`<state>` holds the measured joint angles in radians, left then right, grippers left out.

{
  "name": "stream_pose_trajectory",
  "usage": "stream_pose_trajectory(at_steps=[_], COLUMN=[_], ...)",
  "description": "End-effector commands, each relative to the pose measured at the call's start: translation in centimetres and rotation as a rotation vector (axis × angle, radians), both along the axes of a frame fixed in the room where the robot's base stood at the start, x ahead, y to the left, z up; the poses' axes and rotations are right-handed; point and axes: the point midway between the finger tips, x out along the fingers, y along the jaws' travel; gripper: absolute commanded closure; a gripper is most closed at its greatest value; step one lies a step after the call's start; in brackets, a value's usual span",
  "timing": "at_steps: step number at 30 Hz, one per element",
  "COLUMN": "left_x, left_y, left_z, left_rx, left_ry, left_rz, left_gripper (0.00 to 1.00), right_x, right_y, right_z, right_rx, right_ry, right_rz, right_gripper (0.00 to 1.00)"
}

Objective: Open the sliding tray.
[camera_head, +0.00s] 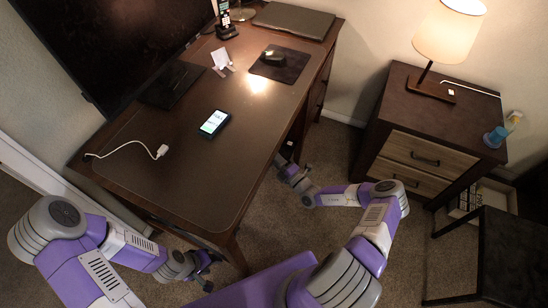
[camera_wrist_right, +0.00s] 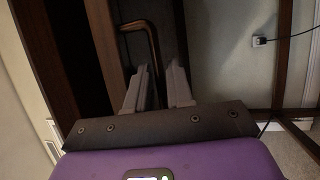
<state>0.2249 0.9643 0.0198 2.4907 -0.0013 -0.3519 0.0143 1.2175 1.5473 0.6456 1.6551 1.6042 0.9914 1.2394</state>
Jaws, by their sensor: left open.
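The brown wooden desk (camera_head: 200,165) fills the left and middle of the head view; its sliding tray is not clearly visible under the top. In the right wrist view, a bent bronze handle (camera_wrist_right: 153,50) stands in front of a dark wooden panel. My right gripper (camera_wrist_right: 158,68) has its fingers apart, with the handle showing in the gap; I cannot tell if they touch it. In the head view the right gripper (camera_head: 287,166) is low at the desk's right side. My left gripper (camera_head: 207,270) is open and empty, below the desk's front edge.
A monitor (camera_head: 110,40), a phone (camera_head: 214,123), a white cable (camera_head: 130,145) and a mouse (camera_head: 273,56) are on the desk. A nightstand (camera_head: 420,130) with a lamp (camera_head: 449,32) stands right. A dark chair or table (camera_head: 490,255) is lower right. Carpet lies between.

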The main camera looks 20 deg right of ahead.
Motion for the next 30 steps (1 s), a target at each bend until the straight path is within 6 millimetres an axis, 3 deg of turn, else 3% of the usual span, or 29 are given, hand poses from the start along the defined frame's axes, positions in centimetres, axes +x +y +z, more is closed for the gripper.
stream_pose_trajectory(at_steps=[2,6,20,26,30], left_x=[0.0,0.0,0.0,0.0,0.0], left_y=[0.0,0.0,0.0,0.0,0.0], left_z=[0.0,0.0,0.1,0.5,0.8], left_rx=[0.0,0.0,0.0,0.0,0.0], left_ry=[0.0,0.0,0.0,0.0,0.0], left_rz=[0.0,0.0,0.0,0.0,0.0], left_gripper=[0.53,0.53,0.53,0.53,0.53], right_x=[0.0,0.0,-0.5,-2.6,-5.0], right_y=[0.0,0.0,-0.5,-2.4,-4.6], right_z=[0.0,0.0,0.0,0.0,0.0], right_rx=[0.0,0.0,-0.002,-0.004,-0.004], right_ry=[0.0,0.0,0.001,0.003,0.003], right_rz=[0.0,0.0,-0.001,-0.003,-0.004], right_gripper=[0.82,1.0,1.0,1.0,1.0])
